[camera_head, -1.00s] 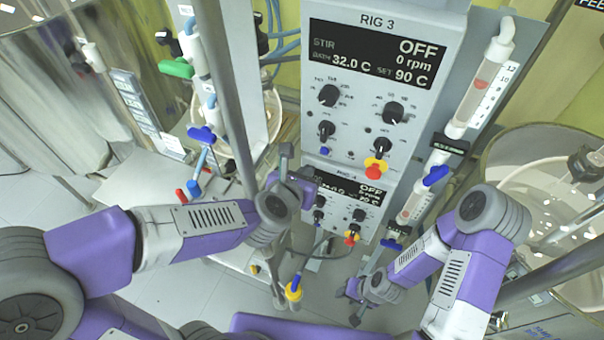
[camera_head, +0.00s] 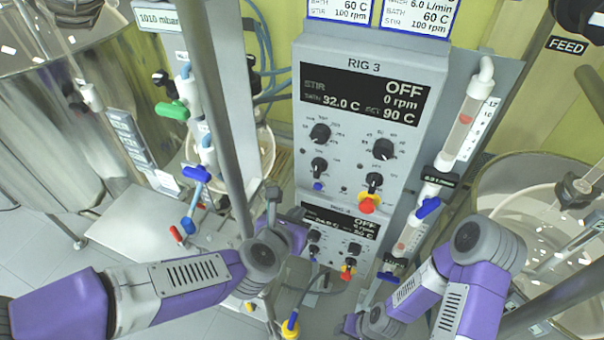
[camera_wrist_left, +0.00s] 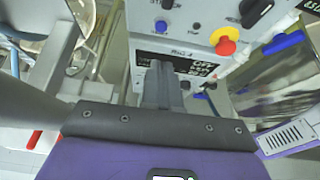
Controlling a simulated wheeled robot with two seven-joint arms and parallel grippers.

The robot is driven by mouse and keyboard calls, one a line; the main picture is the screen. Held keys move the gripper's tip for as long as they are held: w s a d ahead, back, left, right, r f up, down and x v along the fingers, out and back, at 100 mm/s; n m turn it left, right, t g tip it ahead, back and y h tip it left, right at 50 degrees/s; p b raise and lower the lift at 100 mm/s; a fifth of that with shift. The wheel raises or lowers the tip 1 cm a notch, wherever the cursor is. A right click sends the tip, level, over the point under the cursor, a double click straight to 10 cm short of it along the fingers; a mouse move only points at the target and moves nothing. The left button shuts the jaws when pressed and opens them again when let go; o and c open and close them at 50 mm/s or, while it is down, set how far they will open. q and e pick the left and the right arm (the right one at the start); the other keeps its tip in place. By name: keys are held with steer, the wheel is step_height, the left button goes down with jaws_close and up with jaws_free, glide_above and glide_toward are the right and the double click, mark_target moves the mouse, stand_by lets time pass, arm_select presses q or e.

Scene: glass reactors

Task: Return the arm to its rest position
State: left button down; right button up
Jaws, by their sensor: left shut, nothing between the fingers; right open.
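My left arm, purple and grey, comes in from the left in the head view. Its gripper (camera_head: 273,196) is shut and empty, in front of the lower left part of the rig panels, beside a grey vertical pole. In the left wrist view the closed fingers (camera_wrist_left: 163,85) point towards a control panel with a red and yellow knob, with nothing between them. My right arm is at the lower right of the head view. Its gripper (camera_head: 352,324) is low near the bottom edge, small and partly hidden, and open.
The RIG 3 panel (camera_head: 365,98) stands in the centre with a second rig panel (camera_head: 340,230) below. A grey pole (camera_head: 222,110) rises close to my left gripper. Blue-handled valves (camera_head: 197,174) are on the left. A glass vessel (camera_head: 545,205) is at the right. A flowmeter tube (camera_head: 462,125) stands beside the panel.

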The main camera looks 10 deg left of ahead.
arm_select(q)
step_height(320, 180, down, 24)
steer(key=a+m+g+b, duration=0.25)
steer(key=m+g, duration=0.35)
steer(key=m, duration=1)
steer(key=s+f+m+g, duration=0.2)
steer(key=s+f+m, duration=0.4)
steer(key=f, duration=0.3)
steer(key=s+a+f+m+g+h, duration=0.1)
steer(key=s+f+m+g, duration=0.2)
steer(key=s+f+m, duration=0.4)
steer(key=shift+f+m+b, duration=0.3)
steer(key=shift+f+m, duration=0.4)
steer(key=shift+f, duration=0.2)
